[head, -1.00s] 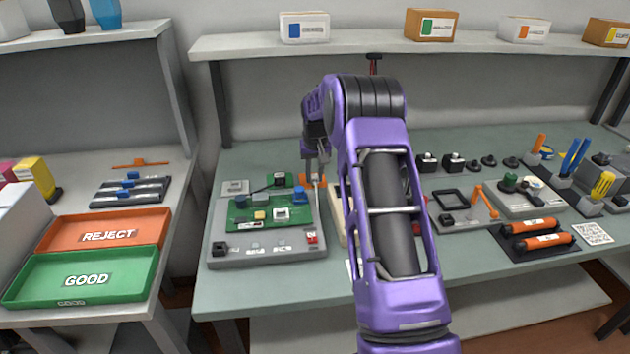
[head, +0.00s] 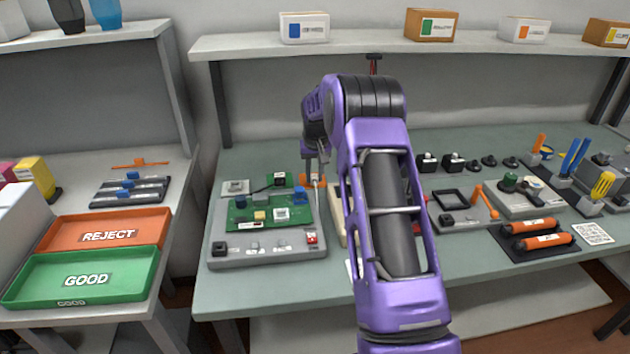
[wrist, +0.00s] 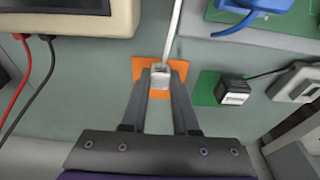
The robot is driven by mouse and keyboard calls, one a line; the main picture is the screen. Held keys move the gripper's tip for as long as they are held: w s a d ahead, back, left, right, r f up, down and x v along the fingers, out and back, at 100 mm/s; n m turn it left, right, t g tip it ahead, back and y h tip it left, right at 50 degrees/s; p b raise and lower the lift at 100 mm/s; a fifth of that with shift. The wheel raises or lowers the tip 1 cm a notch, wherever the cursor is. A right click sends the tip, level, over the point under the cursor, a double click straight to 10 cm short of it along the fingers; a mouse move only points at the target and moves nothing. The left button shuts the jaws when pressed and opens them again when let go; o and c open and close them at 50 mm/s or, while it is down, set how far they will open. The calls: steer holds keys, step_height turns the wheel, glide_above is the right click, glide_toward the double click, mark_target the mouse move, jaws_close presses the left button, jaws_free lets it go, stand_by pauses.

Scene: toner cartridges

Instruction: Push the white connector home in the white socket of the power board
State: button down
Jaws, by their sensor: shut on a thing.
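My gripper (wrist: 160,84) is shut on the white connector (wrist: 160,77), which has a white cable running away from it in the wrist view. Below the connector lies an orange patch (wrist: 143,65) on the table. In the head view my gripper (head: 318,182) is just right of the green power board (head: 243,224), which sits on a grey test fixture (head: 265,256). The connector is not clear in the head view. I cannot make out the white socket for certain in either view.
In the wrist view, a black connector (wrist: 235,91) lies on a green patch (wrist: 207,88) to the right. A cream-cased instrument (wrist: 75,18) with red and black leads is at upper left. In the head view, the orange REJECT tray (head: 150,222) and green GOOD tray (head: 140,284) stand left.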

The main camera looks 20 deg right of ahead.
steer(key=shift+r+p, duration=0.65)
steer(key=shift+r, duration=0.35)
stand_by(0.7)
steer(key=shift+s+a+r, duration=0.1)
steer(key=shift+a+r, duration=0.1)
steer(key=shift+r, duration=0.05)
steer(key=s+a+r+b, duration=0.2)
steer(key=s+a+r, duration=0.8)
steer(key=s+a, duration=0.3)
step_height(320, 180, down, 6)
steer(key=b, duration=0.4)
steer(key=shift+s+r+b, duration=0.15)
steer(key=shift+r+b, duration=0.05)
steer(key=shift+b, duration=0.1)
steer(key=shift+f, duration=0.1)
stand_by(0.3)
steer(key=shift+f+b, duration=0.35)
steer(key=shift+f, duration=0.35)
